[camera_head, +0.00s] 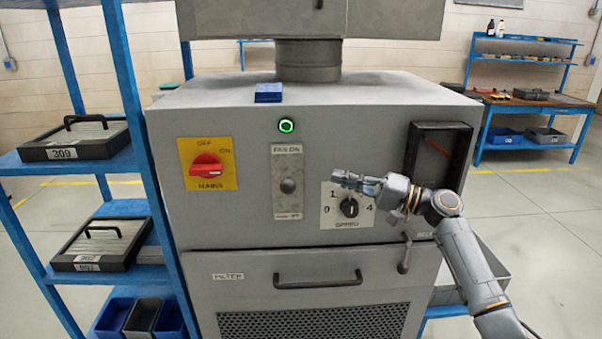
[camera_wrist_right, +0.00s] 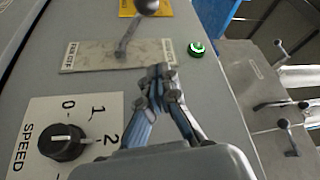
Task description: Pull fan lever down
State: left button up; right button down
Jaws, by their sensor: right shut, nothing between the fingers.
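The fan lever (camera_head: 288,186) stands out from a pale upright plate (camera_head: 287,210) on the grey cabinet front, with "FAN ON" at the plate's top. In the right wrist view the lever (camera_wrist_right: 147,6) shows as a thin rod with a round grey knob, partly cut off by the top edge. My right gripper (camera_head: 340,177) is shut and empty, to the right of the lever and just above the speed knob (camera_head: 349,207). In the right wrist view my right gripper (camera_wrist_right: 163,74) has its tips beside the plate's "FAN ON" end, apart from the lever. My left gripper is not in view.
A green lamp (camera_head: 286,125) glows above the plate. A red mains switch (camera_head: 207,165) on a yellow plate is at the left. A dark-framed gauge (camera_head: 437,155) is right, behind my wrist. A filter drawer handle (camera_head: 318,279) sticks out below. Blue shelving (camera_head: 125,80) stands left.

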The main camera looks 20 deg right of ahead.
aim_at(288, 187)
jog(key=shift+a+r, duration=0.1)
jog(key=shift+a, duration=0.1)
jog(key=p+x, duration=0.5)
jog(key=x, duration=0.5)
jog(key=shift+w+a+r, duration=0.1)
jog(key=shift+a+r, duration=0.1)
jog(key=shift+r, duration=0.05)
jog(key=s+f+p, duration=0.1)
jog(key=s+a+f+p, duration=0.1)
jog(key=s, duration=0.1)
jog(key=shift+s+f, duration=0.1)
jog(key=shift+s, duration=0.25)
